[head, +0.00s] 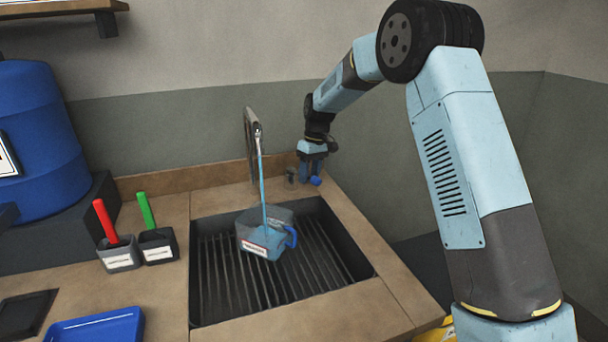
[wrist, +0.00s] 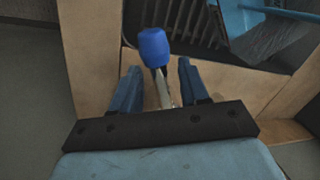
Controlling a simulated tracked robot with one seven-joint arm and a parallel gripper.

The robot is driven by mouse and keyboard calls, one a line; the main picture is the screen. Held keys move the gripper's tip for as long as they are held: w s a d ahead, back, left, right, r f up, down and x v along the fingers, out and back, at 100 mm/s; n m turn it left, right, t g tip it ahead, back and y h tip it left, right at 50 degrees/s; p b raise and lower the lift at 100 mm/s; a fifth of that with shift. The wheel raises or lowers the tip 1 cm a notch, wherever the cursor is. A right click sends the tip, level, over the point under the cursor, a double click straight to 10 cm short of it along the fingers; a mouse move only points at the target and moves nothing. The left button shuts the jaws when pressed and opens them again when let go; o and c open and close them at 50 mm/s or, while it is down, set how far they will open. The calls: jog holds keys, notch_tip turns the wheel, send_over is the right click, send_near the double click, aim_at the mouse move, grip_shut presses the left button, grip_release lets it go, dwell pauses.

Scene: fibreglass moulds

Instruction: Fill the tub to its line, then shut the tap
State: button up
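The tub (head: 279,217) is a clear grey jug with a blue handle and a white and red label. It stands on the sink's grate, and part of it shows in the wrist view (wrist: 275,42). Bluish water runs from the tap (head: 251,135) into it. Its lower part looks bluish; I cannot make out the line or the exact level. The tap's lever ends in a blue knob (wrist: 154,46), also in the head view (head: 316,181). My gripper (wrist: 158,75) is open, its fingers either side of the lever just below the knob, with gaps showing.
The black sink (head: 345,250) is set in a tan counter (head: 160,215). Grey cups with a red handle (head: 105,222) and a green handle (head: 147,210) stand left of it. A blue tray (head: 95,328) lies at the front left. A blue barrel (head: 45,180) stands behind.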

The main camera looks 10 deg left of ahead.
jog(key=shift+w+r, duration=0.1)
notch_tip(320, 180, up, 13)
jog(key=w+d, duration=0.1)
jog(key=w, duration=0.1)
jog(key=shift+d, duration=0.4)
jog(key=shift+r, duration=0.1)
